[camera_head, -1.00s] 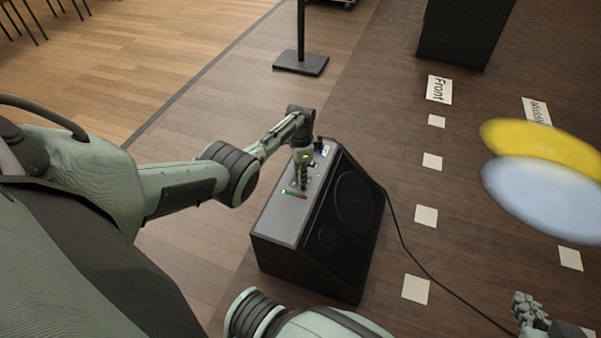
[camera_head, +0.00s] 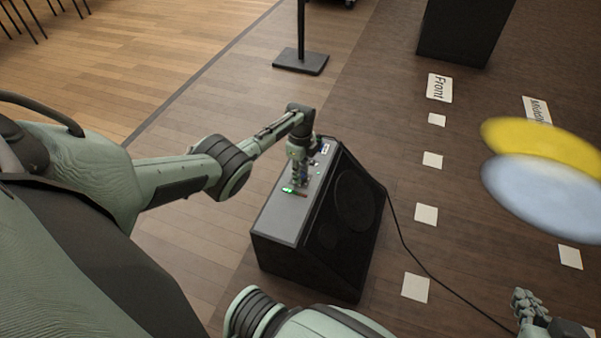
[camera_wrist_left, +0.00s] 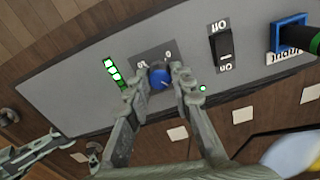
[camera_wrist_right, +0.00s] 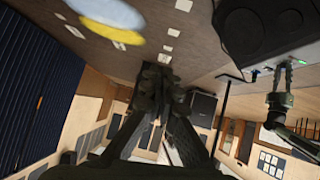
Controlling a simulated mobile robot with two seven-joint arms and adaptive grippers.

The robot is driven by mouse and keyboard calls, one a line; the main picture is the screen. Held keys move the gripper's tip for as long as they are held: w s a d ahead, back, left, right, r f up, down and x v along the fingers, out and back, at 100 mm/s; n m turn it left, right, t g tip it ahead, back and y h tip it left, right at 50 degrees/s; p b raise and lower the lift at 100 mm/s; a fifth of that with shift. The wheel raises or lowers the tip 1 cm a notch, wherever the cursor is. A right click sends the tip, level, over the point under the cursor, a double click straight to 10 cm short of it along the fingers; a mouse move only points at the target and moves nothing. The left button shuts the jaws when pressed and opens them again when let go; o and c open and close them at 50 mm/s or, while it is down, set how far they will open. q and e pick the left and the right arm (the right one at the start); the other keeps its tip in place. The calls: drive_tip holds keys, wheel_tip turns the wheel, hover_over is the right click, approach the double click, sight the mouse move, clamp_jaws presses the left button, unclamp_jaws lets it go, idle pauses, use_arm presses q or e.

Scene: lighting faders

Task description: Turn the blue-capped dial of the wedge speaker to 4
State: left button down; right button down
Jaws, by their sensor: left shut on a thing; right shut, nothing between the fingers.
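The black wedge speaker (camera_head: 275,222) stands on the floor with a grey control panel on top. Its blue-capped dial (camera_wrist_left: 158,77) shows in the left wrist view, with small scale marks around it; I cannot read its pointer. My left gripper (camera_wrist_left: 170,80) is shut on the dial, one finger on each side; in the head view the left gripper (camera_head: 299,181) is over the panel and hides the dial. My right gripper (camera_head: 527,305) is shut and empty at the lower right, away from the speaker; it also shows in the right wrist view (camera_wrist_right: 157,68).
The panel carries a rocker switch (camera_wrist_left: 222,45), a blue-framed socket with a plug (camera_wrist_left: 290,35) and a green-lit meter (camera_wrist_left: 114,73). A black cable (camera_head: 408,245) runs over the floor. A stand base (camera_head: 301,62) and a black box (camera_head: 462,30) are further back.

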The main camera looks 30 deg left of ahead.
use_arm(q)
drive_tip(key=shift+m, duration=0.8)
drive_tip(key=c, duration=1.3)
unclamp_jaws()
wheel_tip(320, 180, up, 12)
